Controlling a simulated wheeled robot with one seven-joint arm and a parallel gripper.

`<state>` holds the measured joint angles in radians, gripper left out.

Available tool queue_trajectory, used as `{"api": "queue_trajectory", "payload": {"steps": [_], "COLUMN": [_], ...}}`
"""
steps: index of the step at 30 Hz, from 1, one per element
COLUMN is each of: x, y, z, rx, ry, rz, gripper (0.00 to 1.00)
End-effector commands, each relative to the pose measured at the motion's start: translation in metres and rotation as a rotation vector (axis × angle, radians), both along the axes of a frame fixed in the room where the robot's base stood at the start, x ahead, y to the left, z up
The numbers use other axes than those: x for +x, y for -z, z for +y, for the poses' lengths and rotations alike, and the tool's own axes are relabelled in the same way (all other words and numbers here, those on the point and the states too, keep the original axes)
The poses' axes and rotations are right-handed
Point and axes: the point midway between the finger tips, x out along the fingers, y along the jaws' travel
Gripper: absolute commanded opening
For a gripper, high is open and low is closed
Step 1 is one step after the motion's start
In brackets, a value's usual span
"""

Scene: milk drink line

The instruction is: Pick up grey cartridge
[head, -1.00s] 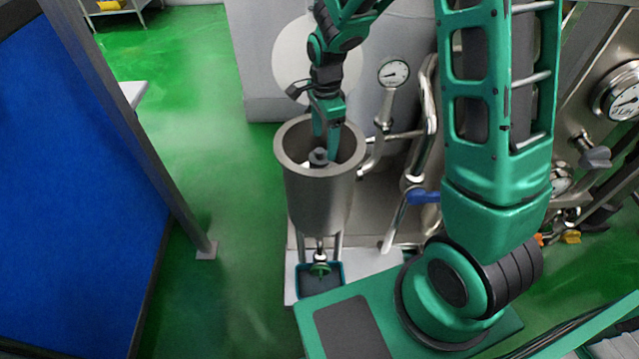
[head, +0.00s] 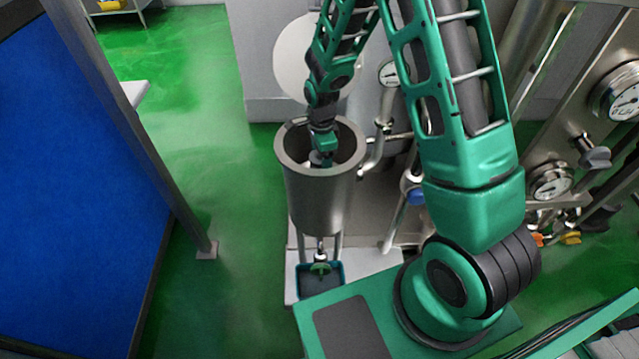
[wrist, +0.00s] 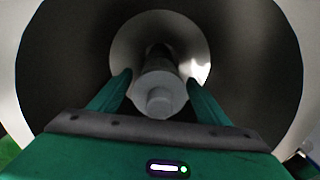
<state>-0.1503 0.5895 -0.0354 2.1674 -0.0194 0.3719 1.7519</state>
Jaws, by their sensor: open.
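The grey cartridge (wrist: 159,92) stands inside the steel cylindrical housing (head: 318,200), its knobbed top facing the wrist camera. In the head view only a bit of the cartridge (head: 316,158) shows at the housing mouth, beside my gripper. My gripper (wrist: 158,84) is open, with one green finger on each side of the cartridge in the wrist view. I cannot tell whether the fingers touch it. In the head view my gripper (head: 323,155) reaches down into the housing mouth, and its fingertips are hidden.
The housing's rim (head: 283,150) surrounds my gripper closely. A small dark tray (head: 320,280) lies below it. Steel pipes and a gauge (head: 391,73) stand close on the right. A blue panel (head: 75,190) stands at left, with green floor (head: 220,150) between.

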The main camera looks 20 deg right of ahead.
Motion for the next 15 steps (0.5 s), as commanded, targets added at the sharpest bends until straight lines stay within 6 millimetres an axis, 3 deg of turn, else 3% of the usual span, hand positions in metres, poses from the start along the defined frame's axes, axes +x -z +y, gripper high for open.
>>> {"api": "queue_trajectory", "payload": {"steps": [4,11,12,15], "x": [-0.0007,-0.0004,-0.0004,-0.0005], "y": [0.0123,0.0138,0.0138,0.0137], "z": [-0.0001,-0.0002,-0.0002,-0.0002], "rx": [0.0,0.0,0.0,0.0], "ry": [0.0,0.0,0.0,0.0], "rz": [0.001,0.0,0.0,0.0], "gripper": [0.7,0.7,0.68,0.44]}}
